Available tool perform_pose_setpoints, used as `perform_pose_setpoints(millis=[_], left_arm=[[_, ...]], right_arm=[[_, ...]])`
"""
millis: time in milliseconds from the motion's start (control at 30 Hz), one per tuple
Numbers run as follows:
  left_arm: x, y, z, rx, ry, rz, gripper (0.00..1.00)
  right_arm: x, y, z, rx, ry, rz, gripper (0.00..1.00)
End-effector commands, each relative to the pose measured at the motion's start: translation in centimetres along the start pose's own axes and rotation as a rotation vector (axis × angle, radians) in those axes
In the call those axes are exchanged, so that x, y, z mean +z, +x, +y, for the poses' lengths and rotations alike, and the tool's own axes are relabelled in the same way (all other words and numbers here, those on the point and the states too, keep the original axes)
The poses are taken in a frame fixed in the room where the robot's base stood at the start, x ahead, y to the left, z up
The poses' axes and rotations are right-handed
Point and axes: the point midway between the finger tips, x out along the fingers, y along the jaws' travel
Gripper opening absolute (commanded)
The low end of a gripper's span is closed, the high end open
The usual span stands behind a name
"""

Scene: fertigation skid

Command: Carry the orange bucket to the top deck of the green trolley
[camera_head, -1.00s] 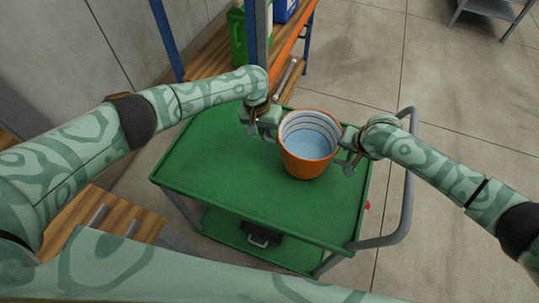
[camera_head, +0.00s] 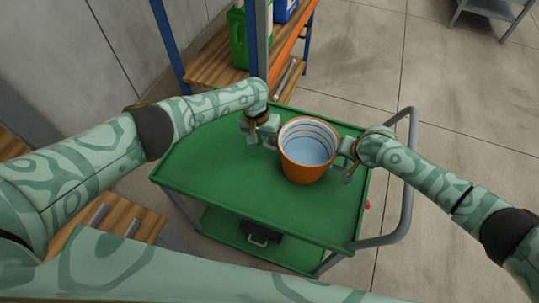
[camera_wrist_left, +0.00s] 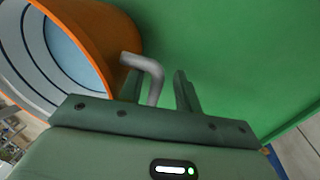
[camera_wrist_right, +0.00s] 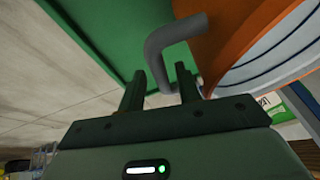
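The orange bucket (camera_head: 305,172), pale inside with dark rings, is upright over the top deck (camera_head: 235,178) of the green trolley and appears to stand on it, right of the deck's middle. My left gripper (camera_head: 264,140) is at its left side. In the left wrist view its fingers (camera_wrist_left: 160,90) are apart, with a grey bent handle (camera_wrist_left: 150,72) between them and visible space beside it. My right gripper (camera_head: 345,165) is at the bucket's right side. In the right wrist view its fingers (camera_wrist_right: 160,88) are also apart around the other grey handle (camera_wrist_right: 165,50).
The trolley's grey push handle (camera_head: 408,190) rises at the right. A dark case (camera_head: 262,236) lies on the lower deck. A shelf rack (camera_head: 215,68) with a green canister (camera_head: 238,38) stands behind. The deck's left and front parts are clear.

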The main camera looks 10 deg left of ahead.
Motion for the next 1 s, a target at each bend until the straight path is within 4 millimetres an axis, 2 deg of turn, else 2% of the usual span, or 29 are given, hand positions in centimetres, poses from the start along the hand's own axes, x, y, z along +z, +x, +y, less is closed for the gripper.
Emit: perform_pose_setpoints(millis=[333, 467, 567, 800, 1000], left_arm=[[0.0, -0.1, 0.2, 0.005, 0.002, 0.001, 0.34], [-0.1, -1.0, 0.2, 0.007, 0.002, 0.001, 0.34], [-0.1, -2.5, 0.2, 0.007, 0.003, 0.002, 0.34], [-0.1, -8.2, 0.1, 0.005, 0.003, 0.003, 0.34], [-0.1, -11.2, 0.1, 0.004, 0.001, 0.001, 0.34]], right_arm=[[0.0, -0.1, -0.3, -0.006, 0.000, -0.001, 0.34], [0.0, -0.1, -0.3, -0.006, 0.000, -0.001, 0.34], [0.0, -0.1, -0.3, -0.007, 0.000, -0.001, 0.34], [0.0, -0.1, -0.3, -0.007, 0.000, -0.001, 0.34], [0.1, -0.1, -0.3, -0.007, 0.000, -0.001, 0.34]])
